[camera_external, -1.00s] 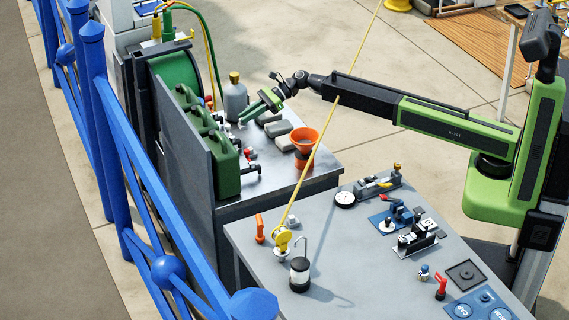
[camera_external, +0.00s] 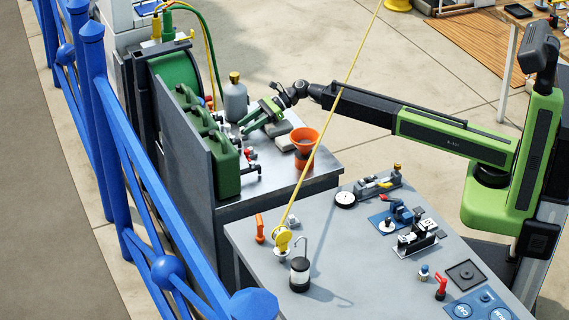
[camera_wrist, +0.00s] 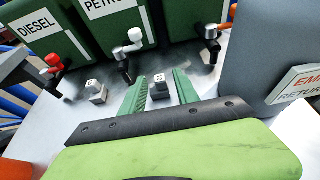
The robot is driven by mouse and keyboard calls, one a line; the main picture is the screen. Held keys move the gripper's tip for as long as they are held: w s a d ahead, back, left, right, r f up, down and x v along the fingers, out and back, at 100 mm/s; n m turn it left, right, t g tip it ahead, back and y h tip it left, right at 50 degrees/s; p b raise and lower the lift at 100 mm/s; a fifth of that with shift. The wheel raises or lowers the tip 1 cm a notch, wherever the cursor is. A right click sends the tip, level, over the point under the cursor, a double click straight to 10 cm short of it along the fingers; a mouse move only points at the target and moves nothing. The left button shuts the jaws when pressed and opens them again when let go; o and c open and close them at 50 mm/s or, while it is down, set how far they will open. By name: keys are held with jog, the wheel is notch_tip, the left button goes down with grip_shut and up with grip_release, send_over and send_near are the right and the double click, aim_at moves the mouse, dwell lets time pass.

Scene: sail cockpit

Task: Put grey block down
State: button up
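My gripper (camera_external: 246,122) is low over the bench, pointing at the green fuel cans.
Green fuel cans (camera_external: 224,163) with taps line the bench's left side. A grey bottle (camera_external: 236,100) stands behind my gripper, and an orange funnel (camera_external: 304,137) stands to its right. A yellow line (camera_external: 335,105) crosses in front of my arm. The bench's front right is clear.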

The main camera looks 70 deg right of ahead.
jog(key=shift+r+p, duration=0.35)
jog(key=p+v, duration=0.4)
jog(key=v, duration=0.7)
jog(key=shift+s+d, duration=0.35)
